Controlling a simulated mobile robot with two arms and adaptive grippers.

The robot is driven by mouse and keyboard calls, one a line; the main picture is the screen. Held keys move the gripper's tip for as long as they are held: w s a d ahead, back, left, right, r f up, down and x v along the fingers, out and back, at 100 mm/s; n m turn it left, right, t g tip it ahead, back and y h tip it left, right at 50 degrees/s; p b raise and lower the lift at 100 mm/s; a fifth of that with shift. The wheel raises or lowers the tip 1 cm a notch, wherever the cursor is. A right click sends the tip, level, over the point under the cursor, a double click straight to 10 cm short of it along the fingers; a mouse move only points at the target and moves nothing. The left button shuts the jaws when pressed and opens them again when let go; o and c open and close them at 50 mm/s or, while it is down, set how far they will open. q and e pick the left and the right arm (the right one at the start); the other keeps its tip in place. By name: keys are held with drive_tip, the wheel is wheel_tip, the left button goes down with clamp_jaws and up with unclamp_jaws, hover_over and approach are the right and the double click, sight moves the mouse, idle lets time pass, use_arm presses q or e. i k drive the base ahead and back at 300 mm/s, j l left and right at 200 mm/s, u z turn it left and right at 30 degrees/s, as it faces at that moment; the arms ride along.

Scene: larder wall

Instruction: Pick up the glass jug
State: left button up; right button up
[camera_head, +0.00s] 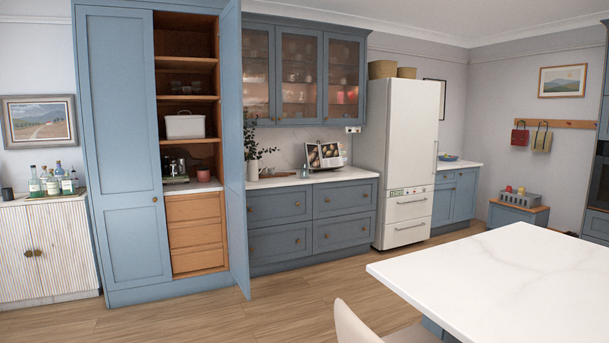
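I cannot clearly pick out a glass jug at this distance. Small clear or dark glass-like vessels (177,88) stand on an upper shelf inside the open tall blue larder cupboard (118,160); their shapes are too small to tell. A dark metallic object (174,168) stands on the larder's worktop level, with a small reddish pot (203,175) to its right. Glass bottles (52,182) stand on a tray on the low cabinet at the left. Neither of my grippers is in view.
The larder's right door (236,150) stands open towards me; its left door is shut. A white box (185,125) sits on a middle shelf. A white-topped island (500,285) and a pale chair (358,325) fill the lower right. The wooden floor (215,315) before the larder is clear.

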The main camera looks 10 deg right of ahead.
sight(304, 173)
drive_tip(key=i+j+u, duration=0.3)
drive_tip(key=i, duration=0.55)
drive_tip(key=i+u, duration=0.3)
drive_tip(key=i, duration=0.55)
drive_tip(key=i+z, duration=0.15)
drive_tip(key=i, duration=0.45)
drive_tip(key=i+j+z, duration=0.2)
drive_tip(key=i, duration=0.4)
drive_tip(key=i+z, duration=0.15)
drive_tip(key=i, duration=0.45)
drive_tip(key=i+l+z, duration=0.25)
drive_tip(key=i+z, duration=0.25)
drive_tip(key=i, duration=0.15)
drive_tip(key=i+z, duration=0.5)
drive_tip(key=i+j+z, duration=0.3)
drive_tip(key=i+z, duration=0.15)
drive_tip(key=i, duration=0.3)
drive_tip(key=i+u, duration=0.25)
drive_tip(key=i, duration=0.2)
drive_tip(key=i+l+u, duration=0.1)
drive_tip(key=i+u, duration=0.2)
drive_tip(key=i, duration=0.15)
drive_tip(key=i+l+u, duration=0.25)
drive_tip(key=i, duration=0.2)
